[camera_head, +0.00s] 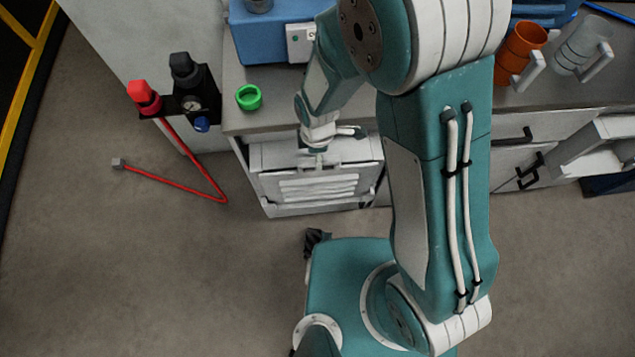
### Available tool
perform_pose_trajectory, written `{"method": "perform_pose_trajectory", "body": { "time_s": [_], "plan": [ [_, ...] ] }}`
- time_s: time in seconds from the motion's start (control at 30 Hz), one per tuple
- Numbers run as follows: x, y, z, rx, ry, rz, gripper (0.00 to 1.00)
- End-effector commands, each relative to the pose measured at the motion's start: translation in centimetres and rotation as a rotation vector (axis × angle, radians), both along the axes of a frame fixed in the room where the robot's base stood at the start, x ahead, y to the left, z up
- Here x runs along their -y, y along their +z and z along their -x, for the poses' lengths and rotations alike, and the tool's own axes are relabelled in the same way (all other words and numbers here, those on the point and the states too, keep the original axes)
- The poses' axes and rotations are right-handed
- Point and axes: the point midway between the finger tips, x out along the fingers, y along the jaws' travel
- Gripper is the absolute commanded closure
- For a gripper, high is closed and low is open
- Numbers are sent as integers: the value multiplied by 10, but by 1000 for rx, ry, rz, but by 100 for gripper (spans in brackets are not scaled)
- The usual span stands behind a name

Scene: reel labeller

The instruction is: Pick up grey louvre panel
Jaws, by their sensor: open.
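The grey louvre panel (317,187) is a light grey plate with several horizontal slats. It is on the front of a low unit under the counter, left of my large teal arm links. My gripper (330,150) is just above the panel's upper edge, near the middle of that edge. It is small in the picture and partly hidden by my own wrist. Its jaws are open, and I cannot tell whether they touch the panel.
A grey counter (275,118) runs behind, with a green ring (249,97), a blue box (262,40), an orange mug (522,50) and a clear jug (582,48). A red hose (175,182) hangs from a wall fitting at left. Floor at lower left is clear.

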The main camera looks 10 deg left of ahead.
Motion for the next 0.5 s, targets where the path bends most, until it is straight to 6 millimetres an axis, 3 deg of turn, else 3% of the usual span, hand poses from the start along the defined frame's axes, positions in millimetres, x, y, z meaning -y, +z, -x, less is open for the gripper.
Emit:
{"method": "perform_pose_trajectory", "body": {
  "time_s": [0.23, 0.5],
  "plan": [
    [3, -34, 1, -4, -1, 1, 29],
    [2, -39, 0, -1, -1, 0, 29]
  ]
}}
